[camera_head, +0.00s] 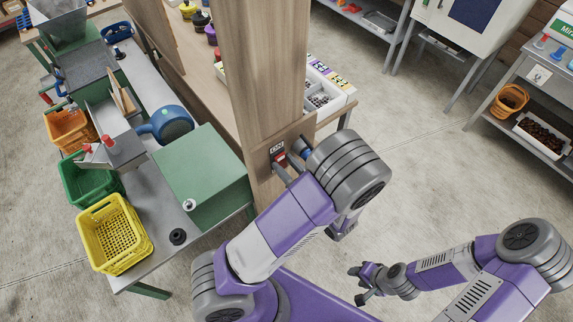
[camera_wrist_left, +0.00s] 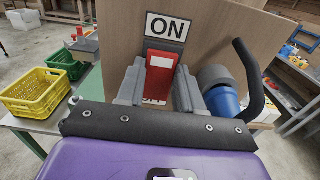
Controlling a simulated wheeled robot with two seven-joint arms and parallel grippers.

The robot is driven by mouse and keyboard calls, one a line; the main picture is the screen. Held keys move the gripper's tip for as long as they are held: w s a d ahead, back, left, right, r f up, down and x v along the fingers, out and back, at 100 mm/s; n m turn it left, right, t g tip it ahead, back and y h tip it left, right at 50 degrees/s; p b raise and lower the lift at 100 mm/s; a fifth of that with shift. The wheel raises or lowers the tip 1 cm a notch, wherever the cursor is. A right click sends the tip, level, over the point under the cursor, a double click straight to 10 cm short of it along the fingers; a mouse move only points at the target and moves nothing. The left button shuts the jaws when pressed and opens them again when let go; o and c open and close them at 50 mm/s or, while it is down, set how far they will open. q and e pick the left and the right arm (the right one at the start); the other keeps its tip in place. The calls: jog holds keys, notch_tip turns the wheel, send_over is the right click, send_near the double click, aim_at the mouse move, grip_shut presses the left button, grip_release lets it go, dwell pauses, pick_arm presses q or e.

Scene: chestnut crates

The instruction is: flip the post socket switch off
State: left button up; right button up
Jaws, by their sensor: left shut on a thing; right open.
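The post socket switch is a red rocker with a white mark (camera_wrist_left: 160,75) under an "ON" sign (camera_wrist_left: 166,27) on the wooden post (camera_head: 262,70). In the head view the switch (camera_head: 279,158) shows low on the post, partly hidden by my left arm. My left gripper (camera_wrist_left: 158,88) is shut on the switch, one finger on each side. A blue socket or plug (camera_wrist_left: 222,103) with a dark curved handle sits just right of it. My right gripper (camera_head: 362,284) is open and empty, low over the floor, away from the post.
A green box (camera_head: 205,175) stands on the bench left of the post, with yellow (camera_head: 115,235), green and orange crates at its left edge. A white tray (camera_head: 325,95) is on the table behind the post.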

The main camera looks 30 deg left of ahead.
pick_arm(q)
jog(key=shift+d+f+t+y+b, duration=0.1)
jog(key=shift+f+t+y+b, duration=0.45)
jog(key=shift+y+b, duration=0.65)
jog(key=shift+t+y+b, duration=0.35)
jog(key=shift+y+b, duration=0.35)
jog(key=shift+b, duration=0.1)
jog(key=o, duration=1)
jog(key=shift+o, duration=0.2)
jog(key=b+v, duration=0.1)
jog(key=v, duration=0.6)
jog(key=shift+d, duration=0.3)
jog(key=shift+s+f, duration=0.1)
jog(key=shift+s, duration=0.1)
